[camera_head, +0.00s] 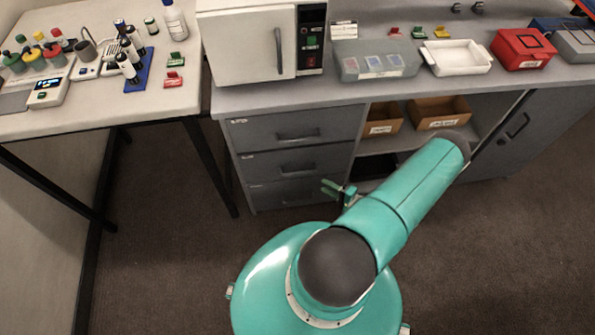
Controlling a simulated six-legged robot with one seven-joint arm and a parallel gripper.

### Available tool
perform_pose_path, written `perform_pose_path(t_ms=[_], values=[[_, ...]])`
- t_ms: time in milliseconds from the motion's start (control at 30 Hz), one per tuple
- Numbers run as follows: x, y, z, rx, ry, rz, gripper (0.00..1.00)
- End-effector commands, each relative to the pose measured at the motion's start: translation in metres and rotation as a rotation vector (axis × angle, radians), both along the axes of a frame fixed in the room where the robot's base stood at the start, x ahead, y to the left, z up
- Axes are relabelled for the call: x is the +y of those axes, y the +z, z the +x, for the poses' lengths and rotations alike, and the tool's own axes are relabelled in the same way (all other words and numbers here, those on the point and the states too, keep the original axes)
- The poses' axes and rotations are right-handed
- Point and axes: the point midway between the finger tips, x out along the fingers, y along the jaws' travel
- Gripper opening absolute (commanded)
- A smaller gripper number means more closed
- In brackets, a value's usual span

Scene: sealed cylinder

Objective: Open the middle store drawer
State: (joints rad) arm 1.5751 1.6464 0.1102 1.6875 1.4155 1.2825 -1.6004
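A grey three-drawer unit stands under the counter, left of the open shelf. Its middle drawer (290,163) looks closed, with a bar handle (298,168) on its front. The top drawer (290,130) and the bottom drawer (275,194) also look closed. My gripper (337,188) shows as a small green part beyond my teal arm, near the right side of the bottom drawer in the picture. It looks apart from the middle handle. Most of the gripper is hidden behind my arm, and its finger gap cannot be made out.
An open shelf with cardboard bins (437,112) is right of the drawers. A microwave-like white box (247,45) and a white tray (457,58) stand on the counter (400,88). A white table (100,110) with black legs is at left.

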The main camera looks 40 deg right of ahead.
Motion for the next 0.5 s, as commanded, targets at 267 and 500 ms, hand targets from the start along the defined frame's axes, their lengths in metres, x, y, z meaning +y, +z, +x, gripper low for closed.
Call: perform_pose_path(t_ms=[267, 500], values=[[0.01, -0.006, 0.045, -0.002, 0.006, 0.0, 0.32], [0.019, -0.013, 0.093, 0.0, 0.007, 0.0, 0.32]])
